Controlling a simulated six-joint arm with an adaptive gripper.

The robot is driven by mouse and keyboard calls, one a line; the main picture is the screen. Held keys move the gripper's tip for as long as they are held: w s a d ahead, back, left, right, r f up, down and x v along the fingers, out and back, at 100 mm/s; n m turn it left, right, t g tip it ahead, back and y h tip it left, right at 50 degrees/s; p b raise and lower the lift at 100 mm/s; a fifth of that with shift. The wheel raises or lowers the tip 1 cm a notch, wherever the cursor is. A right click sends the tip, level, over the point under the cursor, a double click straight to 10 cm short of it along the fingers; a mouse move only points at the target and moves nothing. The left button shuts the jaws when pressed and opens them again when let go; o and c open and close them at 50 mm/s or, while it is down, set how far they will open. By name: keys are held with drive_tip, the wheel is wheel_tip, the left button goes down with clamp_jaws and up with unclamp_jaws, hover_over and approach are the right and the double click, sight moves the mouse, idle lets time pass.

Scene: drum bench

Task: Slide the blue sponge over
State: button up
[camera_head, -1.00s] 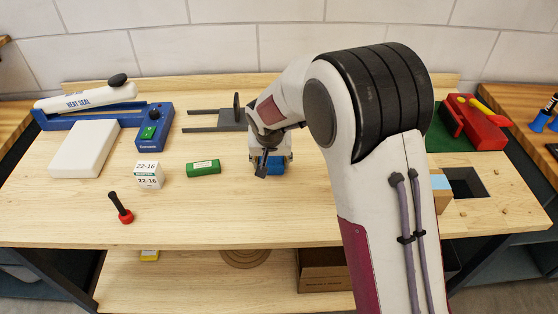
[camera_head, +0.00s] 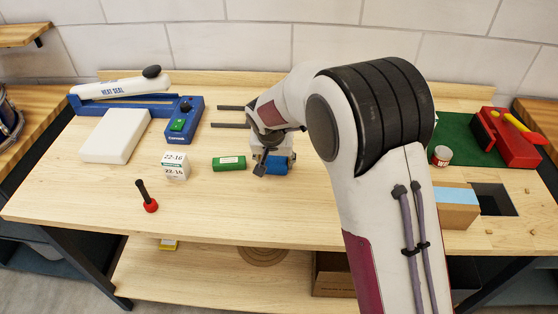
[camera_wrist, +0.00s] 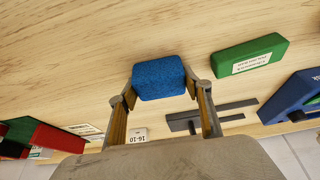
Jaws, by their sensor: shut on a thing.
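The blue sponge (camera_head: 277,166) is low at the bench top in the head view, partly hidden by my gripper (camera_head: 272,158). In the wrist view the sponge (camera_wrist: 159,77) sits between the two fingertips of my gripper (camera_wrist: 162,88), which is shut on it. The green block (camera_head: 229,163) with a pale label lies just left of the sponge, with a small gap. In the wrist view the green block (camera_wrist: 249,55) is to the right of the sponge. Whether the sponge touches the wood is hard to tell.
A white cube with printed numbers (camera_head: 175,166), a red-based tool (camera_head: 148,197) and a blue heat sealer (camera_head: 184,120) are at left. A dark two-pronged piece (camera_head: 230,125) lies behind. A blue-topped box (camera_head: 455,206) and square hole (camera_head: 494,199) are at right.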

drive_tip(key=o, duration=1.1)
drive_tip(key=shift+o, duration=0.2)
drive_tip(key=shift+r, duration=0.1)
drive_tip(key=v, duration=1.2)
